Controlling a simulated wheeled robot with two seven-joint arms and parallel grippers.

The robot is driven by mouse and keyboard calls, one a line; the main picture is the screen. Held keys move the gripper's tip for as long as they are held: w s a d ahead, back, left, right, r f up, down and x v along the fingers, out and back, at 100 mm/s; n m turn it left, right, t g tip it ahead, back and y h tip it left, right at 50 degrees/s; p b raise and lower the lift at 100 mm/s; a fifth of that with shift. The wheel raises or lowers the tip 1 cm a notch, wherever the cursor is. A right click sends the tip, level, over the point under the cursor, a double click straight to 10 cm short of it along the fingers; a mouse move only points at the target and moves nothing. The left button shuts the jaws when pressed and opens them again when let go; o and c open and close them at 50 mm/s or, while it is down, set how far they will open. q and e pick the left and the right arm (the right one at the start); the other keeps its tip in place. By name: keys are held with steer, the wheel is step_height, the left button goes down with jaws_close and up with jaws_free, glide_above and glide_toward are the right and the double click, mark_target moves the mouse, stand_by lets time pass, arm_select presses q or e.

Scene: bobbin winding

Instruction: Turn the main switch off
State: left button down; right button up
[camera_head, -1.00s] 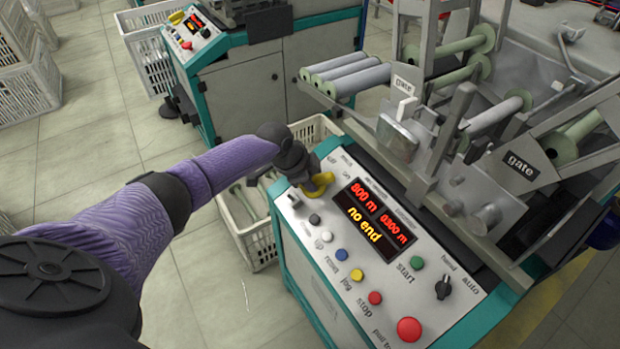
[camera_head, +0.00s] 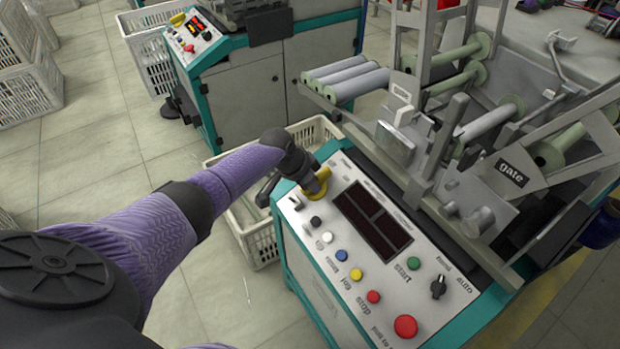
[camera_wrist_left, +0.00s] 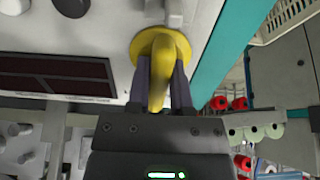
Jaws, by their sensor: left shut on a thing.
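The main switch (camera_wrist_left: 157,80) is a yellow knob on a round yellow plate at the far left corner of the control panel (camera_head: 345,285). It also shows in the head view, partly hidden by my gripper. My left gripper (camera_head: 317,184) is on it, and in the left wrist view its two dark fingers (camera_wrist_left: 160,88) are shut on either side of the yellow handle. The panel display (camera_head: 372,219) is dark, with no digits lit. My right gripper is not in view.
Coloured buttons, a red mushroom button (camera_head: 406,326) and a black selector (camera_head: 438,287) sit on the same panel. A white crate (camera_head: 262,247) stands on the floor beside the machine. Metal rollers and gate parts rise behind the panel. Another machine (camera_head: 270,85) stands at the back.

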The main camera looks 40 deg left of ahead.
arm_select(q)
steer(key=n+p, duration=0.1)
steer(key=n, duration=0.4)
steer(key=shift+n+p, duration=0.3)
steer(key=shift+n, duration=0.4)
steer(key=c, duration=0.7)
jaws_free()
steer(key=shift+w, duration=0.1)
steer(key=shift+o, duration=0.9)
steer(key=shift+r, duration=0.1)
